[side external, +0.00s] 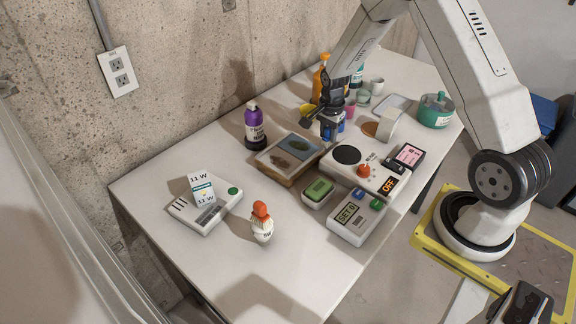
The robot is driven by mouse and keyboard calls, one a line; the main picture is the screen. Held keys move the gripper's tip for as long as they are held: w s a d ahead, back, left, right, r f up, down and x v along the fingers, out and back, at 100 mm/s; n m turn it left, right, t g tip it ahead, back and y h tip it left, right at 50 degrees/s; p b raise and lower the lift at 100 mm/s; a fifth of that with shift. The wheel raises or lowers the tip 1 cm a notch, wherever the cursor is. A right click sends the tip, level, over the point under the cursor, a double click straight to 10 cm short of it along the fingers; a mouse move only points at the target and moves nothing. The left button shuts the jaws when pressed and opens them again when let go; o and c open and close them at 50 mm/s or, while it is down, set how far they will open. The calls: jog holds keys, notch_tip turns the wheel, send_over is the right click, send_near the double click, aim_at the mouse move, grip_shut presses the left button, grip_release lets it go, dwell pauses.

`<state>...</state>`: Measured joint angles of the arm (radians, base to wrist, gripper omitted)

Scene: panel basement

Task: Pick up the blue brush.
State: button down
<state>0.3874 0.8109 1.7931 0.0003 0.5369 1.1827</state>
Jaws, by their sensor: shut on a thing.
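My gripper (332,131) points down over the middle of the table, just behind the wooden tray and the white hotplate-like device. It is shut on a small blue thing, which I take to be the blue brush (341,126). Bits of blue show at the fingertips, and the rest is hidden by the fingers. I cannot tell whether the brush touches the table.
A wooden tray (267,160) and a white device with a dark disc (346,155) are close in front. Behind are an orange bottle (317,86) and a pink cup (349,112).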

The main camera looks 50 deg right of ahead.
jog(key=s+r, duration=0.1)
jog(key=r, duration=0.1)
jog(key=s+a+r, duration=0.1)
jog(key=s+r, duration=0.3)
jog(key=r, duration=0.1)
jog(key=shift+a+r, duration=0.1)
jog(key=shift+a, duration=0.2)
jog(key=s+a+r, duration=0.2)
jog(key=s+r, duration=0.1)
jog(key=s, duration=0.5)
jog(key=shift+s+a+r, duration=0.2)
jog(key=shift+a+r, duration=0.15)
jog(key=shift+r, duration=0.1)
